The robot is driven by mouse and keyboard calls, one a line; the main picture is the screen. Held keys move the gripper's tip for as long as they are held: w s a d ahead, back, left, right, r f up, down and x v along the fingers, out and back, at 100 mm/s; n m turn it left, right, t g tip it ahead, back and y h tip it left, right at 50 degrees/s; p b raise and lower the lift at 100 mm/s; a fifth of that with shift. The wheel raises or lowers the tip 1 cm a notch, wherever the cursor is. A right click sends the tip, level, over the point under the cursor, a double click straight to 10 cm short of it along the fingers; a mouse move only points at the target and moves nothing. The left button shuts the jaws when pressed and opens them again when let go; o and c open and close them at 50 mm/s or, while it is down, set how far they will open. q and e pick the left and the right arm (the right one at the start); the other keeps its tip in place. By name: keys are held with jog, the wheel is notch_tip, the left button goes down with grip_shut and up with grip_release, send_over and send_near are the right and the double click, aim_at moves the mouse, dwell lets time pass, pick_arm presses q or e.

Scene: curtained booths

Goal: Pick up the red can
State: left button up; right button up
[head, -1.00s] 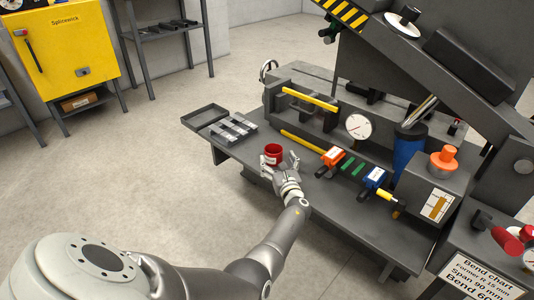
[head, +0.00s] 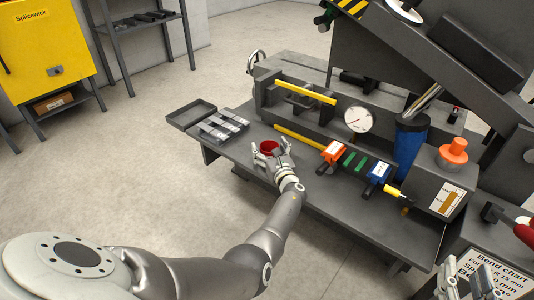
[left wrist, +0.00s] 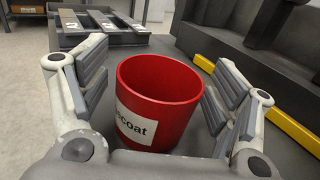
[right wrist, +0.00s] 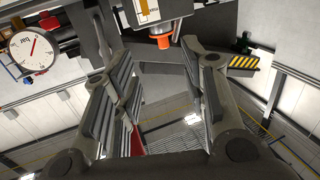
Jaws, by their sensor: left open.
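The red can (head: 269,146) stands upright on the grey bench near its left end. In the left wrist view the red can (left wrist: 158,98) is open-topped with a white label reading "coat" in part. My left gripper (head: 270,155) is open, with one finger on each side of the can; it also shows in the left wrist view (left wrist: 155,105). Small gaps seem to show between pads and can. My right gripper (head: 468,275) is at the lower right by the bend chart. In the right wrist view (right wrist: 165,95) its fingers are apart with nothing between them.
A grey tray (head: 192,115) and a rack of metal bars (head: 222,126) lie left of the can. A yellow bar (head: 300,138), an orange block (head: 333,152) and a blue block (head: 378,172) lie to the right. A pressure gauge (head: 358,119) stands behind. Open floor lies left of the bench.

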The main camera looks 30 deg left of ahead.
pick_arm(q)
jog(key=shift+c, duration=0.5)
jog(key=c, duration=1)
jog(key=shift+c, duration=0.2)
jog(key=shift+r, duration=0.1)
